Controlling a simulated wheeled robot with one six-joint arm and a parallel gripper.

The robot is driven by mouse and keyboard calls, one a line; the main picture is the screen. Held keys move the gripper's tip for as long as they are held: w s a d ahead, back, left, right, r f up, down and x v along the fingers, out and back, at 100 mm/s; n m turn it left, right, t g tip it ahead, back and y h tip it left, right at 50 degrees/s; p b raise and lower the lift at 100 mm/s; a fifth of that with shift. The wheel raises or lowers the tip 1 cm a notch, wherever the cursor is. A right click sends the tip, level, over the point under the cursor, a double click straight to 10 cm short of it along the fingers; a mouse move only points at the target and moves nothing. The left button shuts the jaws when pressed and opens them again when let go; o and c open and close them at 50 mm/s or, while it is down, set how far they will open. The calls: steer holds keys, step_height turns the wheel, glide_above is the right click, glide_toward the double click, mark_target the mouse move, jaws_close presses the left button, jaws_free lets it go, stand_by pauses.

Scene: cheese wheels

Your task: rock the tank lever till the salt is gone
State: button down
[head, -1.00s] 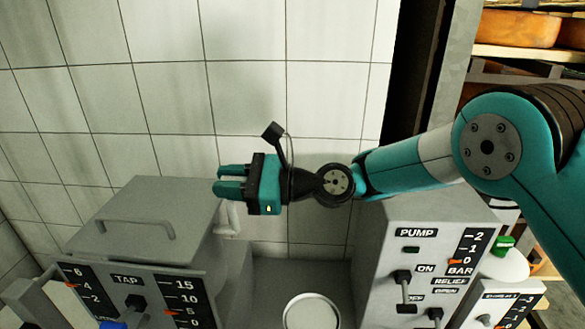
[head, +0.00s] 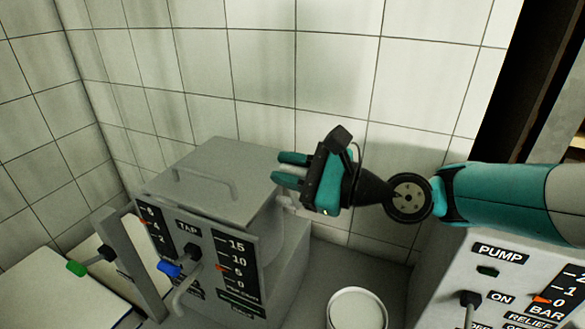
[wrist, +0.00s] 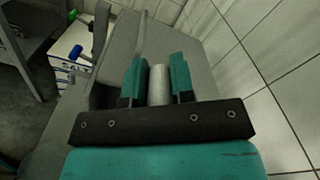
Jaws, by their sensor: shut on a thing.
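The grey tank (head: 205,165) stands left of centre in the head view, with a lid handle and a gauge panel on its front. My gripper (head: 288,170) is at the tank's right rear corner, fingers pointing left. In the wrist view a pale grey round bar (wrist: 159,86) sits between the two teal fingers of my gripper (wrist: 159,80), and they are shut on it. It looks like the tank lever's grip; most of the lever is hidden. The right gauge (head: 237,265) has its red pointer near 5. A blue tap handle (head: 168,268) is on the front.
The pump box (head: 500,280), with its own gauge and switches, stands at lower right. A round white vessel (head: 357,308) sits between it and the tank. A tiled wall (head: 310,60) is close behind.

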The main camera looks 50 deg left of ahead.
steer(key=c, duration=1)
jaws_free()
steer(key=shift+s, duration=0.25)
steer(key=shift+w, duration=0.1)
steer(key=shift+w+d, duration=0.15)
steer(key=b+v, duration=0.8)
steer(key=b, duration=0.1)
steer(key=b+v, duration=0.8)
steer(key=b, duration=0.1)
steer(key=shift+w+d+f, duration=0.1)
steer(key=shift+d+f, duration=0.15)
steer(key=shift+d, duration=0.15)
steer(key=shift+d+r, duration=0.1)
steer(key=shift+r, duration=0.05)
